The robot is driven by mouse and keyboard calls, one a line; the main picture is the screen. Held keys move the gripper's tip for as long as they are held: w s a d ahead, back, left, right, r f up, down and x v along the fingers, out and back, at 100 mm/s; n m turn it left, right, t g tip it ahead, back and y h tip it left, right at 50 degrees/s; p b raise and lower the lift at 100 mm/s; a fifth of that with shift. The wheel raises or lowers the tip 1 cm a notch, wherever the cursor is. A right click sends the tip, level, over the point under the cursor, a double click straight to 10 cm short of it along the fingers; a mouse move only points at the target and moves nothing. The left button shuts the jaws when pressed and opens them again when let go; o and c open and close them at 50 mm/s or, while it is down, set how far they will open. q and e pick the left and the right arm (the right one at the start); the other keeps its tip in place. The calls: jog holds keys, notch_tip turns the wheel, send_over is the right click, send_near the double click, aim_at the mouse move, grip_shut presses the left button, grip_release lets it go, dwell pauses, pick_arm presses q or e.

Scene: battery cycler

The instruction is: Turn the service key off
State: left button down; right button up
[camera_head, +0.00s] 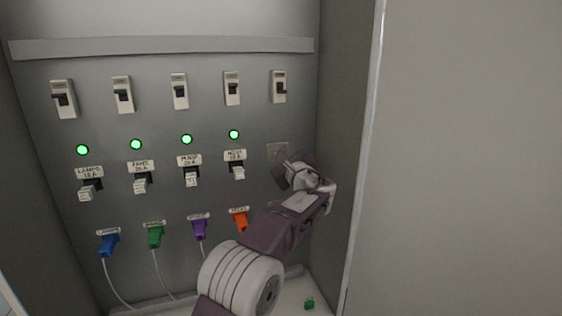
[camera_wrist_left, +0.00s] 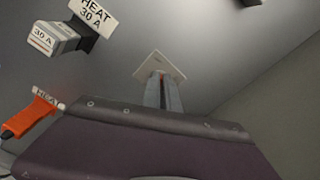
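A square light plate (camera_head: 277,151) is on the back panel right of the row of labels. It shows closer in the left wrist view (camera_wrist_left: 176,65). A small red-orange part (camera_wrist_left: 160,72), seemingly the service key, shows at the plate between my left fingertips. My left gripper (camera_head: 292,160) is at the plate; in the left wrist view its two fingers (camera_wrist_left: 163,88) are close together with a narrow gap and look shut on that part. Most of the key is hidden by the fingers, so its angle cannot be told. My right gripper is not in view.
Several breakers (camera_head: 180,91) line the top, above green lamps (camera_head: 187,139). Labelled grey plugs sit below, the HEAT one (camera_head: 237,172) nearest my gripper. Coloured plugs, including an orange one (camera_head: 240,219), are lower. The cabinet's side wall (camera_head: 345,130) is close on the right.

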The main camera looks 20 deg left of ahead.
pick_arm(q)
jog(key=shift+f, duration=0.15)
dwell(0.3)
jog(key=c, duration=1.6)
grip_release()
jog(key=shift+c, duration=0.2)
jog(key=shift+s, duration=0.1)
jog(key=b+v, duration=0.4)
jog(key=v, duration=0.5)
